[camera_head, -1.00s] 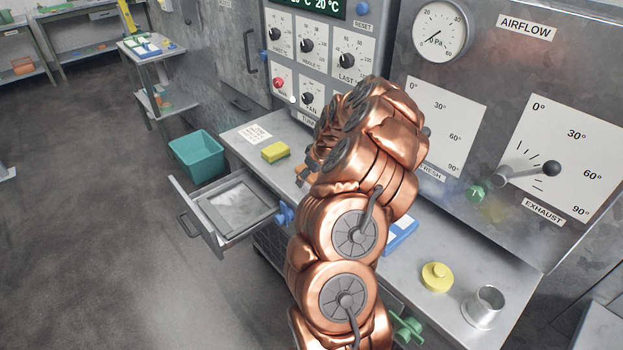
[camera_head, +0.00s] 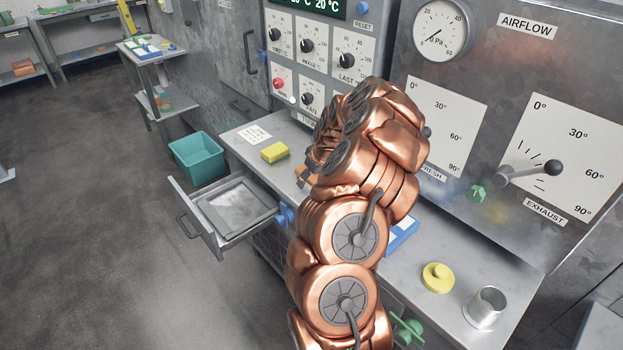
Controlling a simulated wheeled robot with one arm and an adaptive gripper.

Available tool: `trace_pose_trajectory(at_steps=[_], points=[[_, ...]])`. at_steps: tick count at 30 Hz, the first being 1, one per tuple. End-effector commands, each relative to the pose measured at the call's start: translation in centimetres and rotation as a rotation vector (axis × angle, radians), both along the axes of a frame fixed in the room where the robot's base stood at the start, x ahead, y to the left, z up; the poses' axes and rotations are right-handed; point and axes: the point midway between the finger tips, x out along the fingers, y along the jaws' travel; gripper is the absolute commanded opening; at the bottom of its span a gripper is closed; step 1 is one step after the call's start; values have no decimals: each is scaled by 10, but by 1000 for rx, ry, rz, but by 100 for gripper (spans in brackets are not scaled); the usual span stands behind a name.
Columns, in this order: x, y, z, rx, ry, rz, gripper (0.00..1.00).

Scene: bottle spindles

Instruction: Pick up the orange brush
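A small orange piece, which looks like part of the orange brush (camera_head: 302,174), shows on the counter just left of my copper-coloured arm. The rest of it is hidden behind the arm. My gripper (camera_head: 311,163) is mostly hidden by my own arm links. Only some dark parts of it show, right by the orange piece. I cannot see its fingertips, whether they touch the brush, or whether they are open or shut.
A yellow-green sponge (camera_head: 275,152) and a paper label lie on the metal counter (camera_head: 455,255). An open drawer (camera_head: 207,236) juts out at the left, with a teal bin (camera_head: 197,155) on the floor beyond. A yellow lid (camera_head: 437,277) and metal cup (camera_head: 486,307) stand at right.

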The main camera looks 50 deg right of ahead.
Motion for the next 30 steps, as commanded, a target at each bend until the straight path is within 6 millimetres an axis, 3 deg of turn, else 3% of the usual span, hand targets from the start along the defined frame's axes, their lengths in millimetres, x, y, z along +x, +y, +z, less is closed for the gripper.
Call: trace_pose_trajectory(at_steps=[2,15,30], points=[[0,0,0,0,0,0,58],[0,0,0,0,0,0,13],[0,0,8,0,1,0,13]])
